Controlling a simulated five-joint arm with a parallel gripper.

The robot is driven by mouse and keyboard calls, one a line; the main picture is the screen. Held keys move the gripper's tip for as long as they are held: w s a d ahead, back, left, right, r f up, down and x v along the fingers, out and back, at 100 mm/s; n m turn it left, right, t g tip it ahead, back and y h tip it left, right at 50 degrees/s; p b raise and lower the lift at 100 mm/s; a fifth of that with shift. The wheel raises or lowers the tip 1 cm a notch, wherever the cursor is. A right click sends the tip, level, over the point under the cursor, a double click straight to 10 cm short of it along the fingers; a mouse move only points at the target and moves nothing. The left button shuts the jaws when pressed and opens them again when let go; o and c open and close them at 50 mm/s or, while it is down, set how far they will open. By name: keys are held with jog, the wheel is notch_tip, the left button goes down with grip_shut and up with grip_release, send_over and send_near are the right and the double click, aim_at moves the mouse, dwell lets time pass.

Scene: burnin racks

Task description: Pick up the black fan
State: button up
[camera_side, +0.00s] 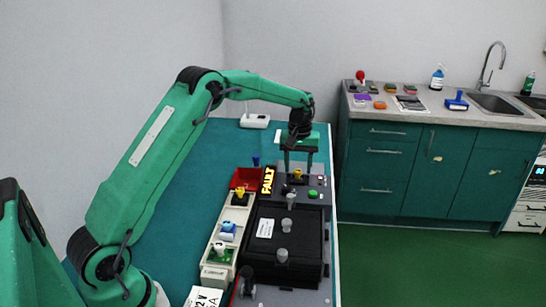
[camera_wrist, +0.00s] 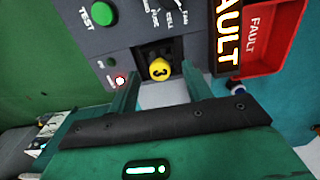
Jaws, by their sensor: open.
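A black square part with a yellow knob marked 3 (camera_wrist: 159,69) sits in a recess of the grey test panel; it looks like a black fan, but its body is mostly in shadow. In the side view its yellow knob (camera_side: 297,174) shows below my gripper (camera_side: 298,166). My gripper is open, its fingers pointing down, and in the wrist view its fingertips (camera_wrist: 160,80) lie on either side of the knob, with nothing held. A similar black part with a yellow knob (camera_side: 240,198) stands in the cream tray (camera_side: 206,257).
The grey test panel (camera_side: 318,186) has a green TEST button (camera_wrist: 103,14) and a lit red lamp (camera_wrist: 120,80). A FAULT sign (camera_side: 267,180) and red bin (camera_side: 244,176) stand beside it. A black case (camera_side: 262,256) lies nearer. The teal table is clear at left.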

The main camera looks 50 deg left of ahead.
jog(key=shift+f, duration=0.55)
jog(key=shift+c, duration=0.2)
grip_shut()
